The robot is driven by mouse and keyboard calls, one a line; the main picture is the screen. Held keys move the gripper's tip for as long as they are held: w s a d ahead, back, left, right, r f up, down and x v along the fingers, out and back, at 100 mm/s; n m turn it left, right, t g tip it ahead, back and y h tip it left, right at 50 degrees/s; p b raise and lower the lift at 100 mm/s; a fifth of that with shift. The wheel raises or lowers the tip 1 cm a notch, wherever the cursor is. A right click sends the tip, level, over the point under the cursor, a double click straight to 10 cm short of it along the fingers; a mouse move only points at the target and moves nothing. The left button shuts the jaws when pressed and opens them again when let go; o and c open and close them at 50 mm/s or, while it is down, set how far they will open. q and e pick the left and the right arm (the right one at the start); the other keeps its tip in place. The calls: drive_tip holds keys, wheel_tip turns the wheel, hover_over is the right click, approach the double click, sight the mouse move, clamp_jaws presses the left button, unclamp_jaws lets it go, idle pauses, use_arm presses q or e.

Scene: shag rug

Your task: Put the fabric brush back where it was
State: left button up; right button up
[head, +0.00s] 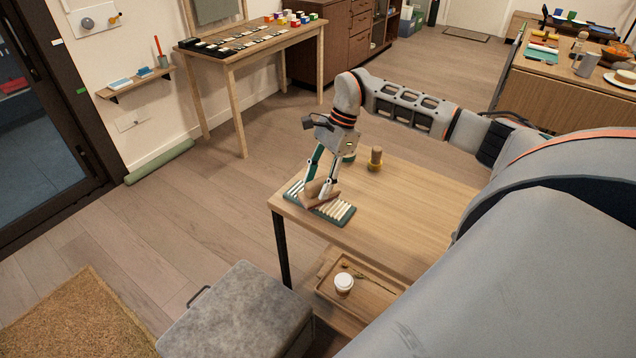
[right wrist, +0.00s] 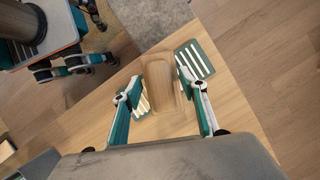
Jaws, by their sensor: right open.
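The fabric brush, seen as a brown wooden block (head: 313,189), lies on a green rack with pale slats (head: 347,211) at the near left corner of the low wooden table (head: 420,205). My right gripper (head: 318,188) points down over it. In the right wrist view the open fingers of the gripper (right wrist: 160,85) stand on either side of the wooden block (right wrist: 160,82), and the slatted rack (right wrist: 200,60) shows to both sides of it. The brush's underside is hidden. I cannot tell whether either finger touches it.
A lower tray (head: 375,288) holds a white cup (head: 344,283). A grey ottoman (head: 235,310) stands in front of the table. The tabletop's right part is clear.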

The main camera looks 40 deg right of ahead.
drive_tip(key=v, duration=1.1)
drive_tip(key=s+a+f+m+t+y, duration=0.25)
drive_tip(key=a+m+y, duration=0.35)
drive_tip(key=a, duration=1.2)
drive_tip(key=s+a+f+m+t+y, duration=0.2)
drive_tip(key=a+m+y, duration=0.45)
drive_tip(key=a, duration=1.15)
drive_tip(key=s+d+f+m+t+h, duration=0.1)
drive_tip(key=d+f+m+t+h, duration=0.35)
drive_tip(key=m, duration=0.75)
drive_tip(key=d+f+m+t+h, duration=0.1)
drive_tip(key=f+m+t+h, duration=0.6)
drive_tip(key=m, duration=0.6)
drive_tip(key=s+d+f+m+g+h, duration=0.2)
drive_tip(key=s+d+f+m+g, duration=0.2)
drive_tip(key=s+f+m, duration=0.7)
wheel_tip(320, 180, down, 4)
drive_tip(key=s+g, duration=0.1)
drive_tip(key=s, duration=0.1)
drive_tip(key=shift+s+d+g+h, duration=0.15)
drive_tip(key=shift+s+g+h, duration=0.15)
drive_tip(key=shift+s+h, duration=0.1)
drive_tip(key=shift+f, duration=0.1)
